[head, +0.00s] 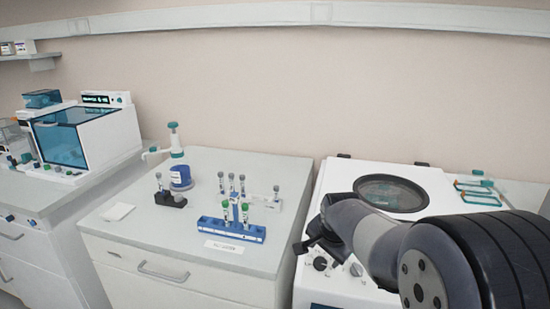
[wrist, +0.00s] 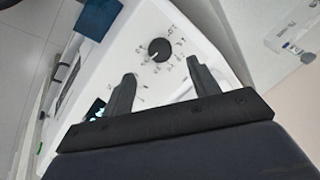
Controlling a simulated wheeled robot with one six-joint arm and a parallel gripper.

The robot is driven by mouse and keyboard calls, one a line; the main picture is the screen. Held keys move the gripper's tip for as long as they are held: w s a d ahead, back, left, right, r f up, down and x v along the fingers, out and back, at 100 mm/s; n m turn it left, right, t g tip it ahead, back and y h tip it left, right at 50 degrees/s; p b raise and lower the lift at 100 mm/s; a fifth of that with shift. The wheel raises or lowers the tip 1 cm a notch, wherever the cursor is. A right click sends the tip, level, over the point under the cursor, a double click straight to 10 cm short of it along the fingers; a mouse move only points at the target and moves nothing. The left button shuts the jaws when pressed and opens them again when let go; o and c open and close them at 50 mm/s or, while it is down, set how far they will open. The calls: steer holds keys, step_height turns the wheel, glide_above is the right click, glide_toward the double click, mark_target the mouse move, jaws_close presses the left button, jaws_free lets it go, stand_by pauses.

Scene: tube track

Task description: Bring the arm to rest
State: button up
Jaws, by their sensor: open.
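My arm (head: 380,237) reaches in from the right in the head view, in front of the white centrifuge-like machine (head: 440,182). My gripper (head: 306,240) is at the machine's front left corner, above its knobs. In the wrist view my gripper (wrist: 160,76) shows two dark fingers spread apart with nothing between them. The machine's white panel (wrist: 140,40) and a black knob (wrist: 158,50) lie beyond the fingertips. I cannot tell the exact gap between fingers and panel.
A blue rack (head: 230,229) with several capped tubes stands on the middle cabinet (head: 150,225). A blue-labelled dispenser bottle (head: 180,175) and a small black tube holder (head: 170,199) are behind it. A teal-windowed device (head: 85,135) stands at left.

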mark_target(320, 263)
steer(key=x, duration=0.7)
steer(key=shift+w+f, duration=0.1)
steer(key=shift+f, duration=0.1)
